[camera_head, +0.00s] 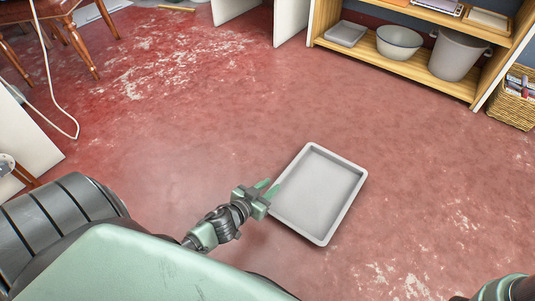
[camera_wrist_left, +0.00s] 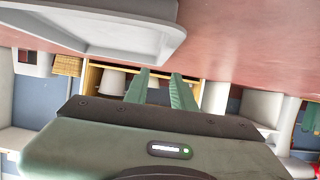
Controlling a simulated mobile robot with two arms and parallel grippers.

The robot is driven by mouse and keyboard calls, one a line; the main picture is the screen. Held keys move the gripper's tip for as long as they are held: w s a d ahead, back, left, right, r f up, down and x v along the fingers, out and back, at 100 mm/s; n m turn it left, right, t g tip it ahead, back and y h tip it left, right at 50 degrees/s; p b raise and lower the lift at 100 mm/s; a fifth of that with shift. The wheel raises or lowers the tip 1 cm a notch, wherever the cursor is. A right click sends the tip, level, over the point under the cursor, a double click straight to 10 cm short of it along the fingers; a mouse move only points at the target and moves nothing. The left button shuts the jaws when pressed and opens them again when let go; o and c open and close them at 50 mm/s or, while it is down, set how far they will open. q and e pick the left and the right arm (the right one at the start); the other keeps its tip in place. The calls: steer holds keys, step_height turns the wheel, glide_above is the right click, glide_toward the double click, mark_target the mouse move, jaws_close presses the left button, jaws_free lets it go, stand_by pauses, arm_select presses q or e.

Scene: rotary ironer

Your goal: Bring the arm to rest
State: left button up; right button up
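My left gripper (camera_head: 268,187) is in the lower middle of the head view, at the left edge of a light grey tray (camera_head: 350,208). Its two green fingers are apart with nothing between them, as the left wrist view (camera_wrist_left: 161,85) shows. The tray is empty and appears to lie flat on the red floor. In the wrist view, which is upside down, the tray (camera_wrist_left: 105,25) is at the upper left, clear of the fingertips. I cannot tell in the head view whether a finger touches its rim. My right gripper is out of view; only part of my right arm shows at the lower right corner.
A wooden shelf (camera_head: 395,66) at the back right holds a grey tray (camera_head: 346,33), a bowl (camera_head: 399,42) and a bucket (camera_head: 456,56). A wicker basket (camera_head: 511,107) stands beside it. Wooden chair legs and a white cable (camera_head: 50,90) are at the upper left. The middle floor is clear.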

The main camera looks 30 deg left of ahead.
arm_select(q)
steer(key=shift+s+r, duration=0.15)
steer(key=shift+s, duration=0.3)
